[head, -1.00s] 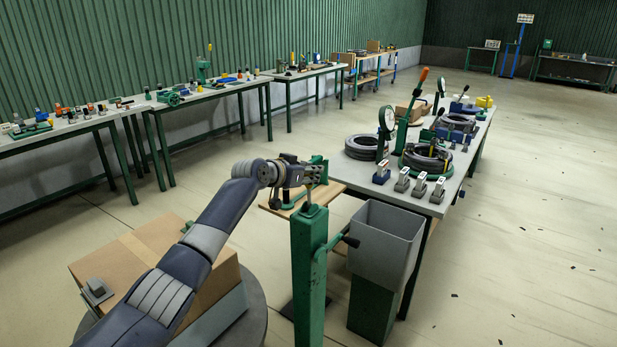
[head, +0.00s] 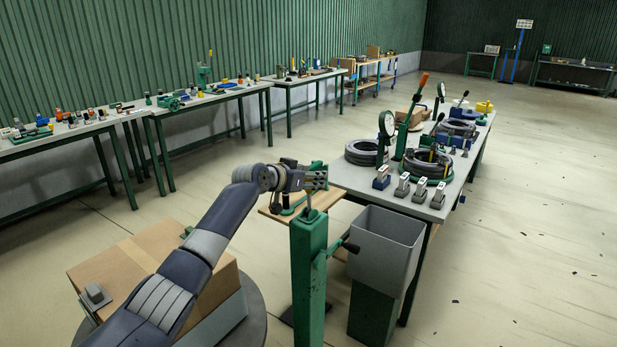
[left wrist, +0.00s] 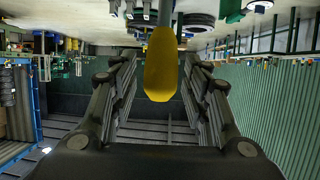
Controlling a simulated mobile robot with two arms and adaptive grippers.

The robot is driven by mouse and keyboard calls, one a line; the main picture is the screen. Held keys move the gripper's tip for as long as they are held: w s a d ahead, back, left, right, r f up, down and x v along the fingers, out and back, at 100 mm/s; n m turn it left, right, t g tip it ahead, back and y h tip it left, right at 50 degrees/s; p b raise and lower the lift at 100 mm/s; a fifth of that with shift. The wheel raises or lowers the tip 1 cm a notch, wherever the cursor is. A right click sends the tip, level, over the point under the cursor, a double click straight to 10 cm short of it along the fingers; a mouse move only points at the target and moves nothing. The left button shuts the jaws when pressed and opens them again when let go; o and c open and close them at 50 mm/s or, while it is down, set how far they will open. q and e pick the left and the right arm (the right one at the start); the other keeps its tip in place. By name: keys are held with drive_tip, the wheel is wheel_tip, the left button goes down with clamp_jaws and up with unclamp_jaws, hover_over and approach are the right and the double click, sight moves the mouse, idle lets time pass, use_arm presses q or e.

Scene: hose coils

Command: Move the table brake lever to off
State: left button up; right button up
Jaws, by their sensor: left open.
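A yellow handle grip (left wrist: 161,65) shows in the left wrist view, standing between the two fingers of my left gripper (left wrist: 160,85). Dark gaps show on both sides of it, so the fingers are apart and not closed on it. It looks like the brake lever's handle, but its base and any on/off marking are not readable. In the head view my left gripper (head: 316,180) is above the top of a green post (head: 308,270), by a green upright bracket (head: 316,168); the yellow grip is hidden there. My right gripper is out of view.
A black-knobbed side lever (head: 348,246) sticks out from the post. A grey bin (head: 388,240) stands right beside it. A cardboard box (head: 140,262) is at lower left. The workbench (head: 343,177) holds hose coils and gauges. Open floor (head: 520,220) lies right.

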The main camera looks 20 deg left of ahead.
use_arm(q)
drive_tip(key=shift+s, duration=0.15)
drive_tip(key=v, duration=1.1)
drive_tip(key=shift+s+a+r, duration=0.2)
drive_tip(key=shift+s, duration=0.1)
